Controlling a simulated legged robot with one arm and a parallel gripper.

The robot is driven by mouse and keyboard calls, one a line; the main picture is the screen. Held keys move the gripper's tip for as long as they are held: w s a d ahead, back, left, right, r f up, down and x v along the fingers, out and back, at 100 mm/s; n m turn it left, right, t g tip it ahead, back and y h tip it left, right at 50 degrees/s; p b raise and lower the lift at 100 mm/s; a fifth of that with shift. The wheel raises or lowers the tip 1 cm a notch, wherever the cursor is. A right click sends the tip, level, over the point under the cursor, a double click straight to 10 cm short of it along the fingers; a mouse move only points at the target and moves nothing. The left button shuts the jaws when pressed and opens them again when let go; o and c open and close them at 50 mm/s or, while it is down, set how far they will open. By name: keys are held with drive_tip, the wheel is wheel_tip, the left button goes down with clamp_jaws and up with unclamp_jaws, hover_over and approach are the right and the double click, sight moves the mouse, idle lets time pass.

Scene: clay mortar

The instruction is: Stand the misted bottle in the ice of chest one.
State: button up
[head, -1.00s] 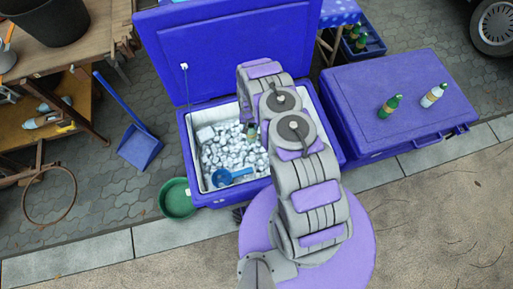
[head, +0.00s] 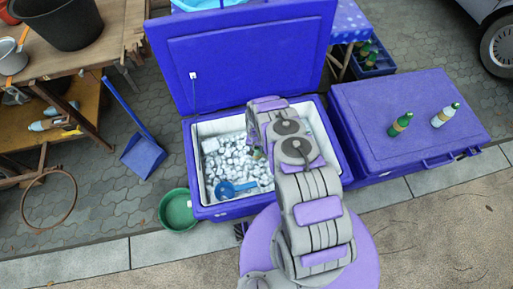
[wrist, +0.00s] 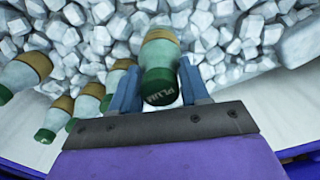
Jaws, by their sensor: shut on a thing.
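Chest one, taken to be the open blue chest (head: 265,207), is full of ice (head: 228,158). My gripper (wrist: 160,84) is shut on a bottle (wrist: 160,52) with a pale grey-green body, a tan band and a dark green end lettered "PLUM". In the wrist view the bottle is over or among the ice cubes; I cannot tell whether it touches them. My arm hides most of it in the head view. Several similar bottles (wrist: 25,72) lie or lean at the ice's left edge. A whitish bottle (head: 445,116) and a green bottle (head: 401,124) are on the closed chest's lid.
A blue scoop (head: 232,189) lies in the ice, left of my arm. The raised lid (head: 240,60) stands behind. The closed blue chest (head: 420,95) is at the right. A green basin (head: 178,210) and dustpan (head: 143,158) are on the ground at the left.

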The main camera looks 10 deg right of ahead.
drive_tip(key=o, duration=1.2)
drive_tip(key=shift+o, duration=0.2)
drive_tip(key=shift+r, duration=0.15)
wheel_tip(320, 180, up, 42)
drive_tip(key=s+n+p, duration=0.1)
drive_tip(key=s+p, duration=0.1)
drive_tip(key=p, duration=0.1)
drive_tip(key=s+r+n+g, duration=0.1)
drive_tip(key=s+r, duration=0.8)
drive_tip(key=r, duration=0.6)
drive_tip(key=s+r, duration=0.4)
drive_tip(key=s, duration=0.5)
drive_tip(key=s+r+n, duration=0.1)
drive_tip(key=s+r, duration=0.3)
drive_tip(key=s, duration=0.5)
drive_tip(key=s+r, duration=0.4)
drive_tip(key=s, duration=0.6)
drive_tip(key=shift+n+g, duration=0.4)
drive_tip(key=shift+r, duration=0.1)
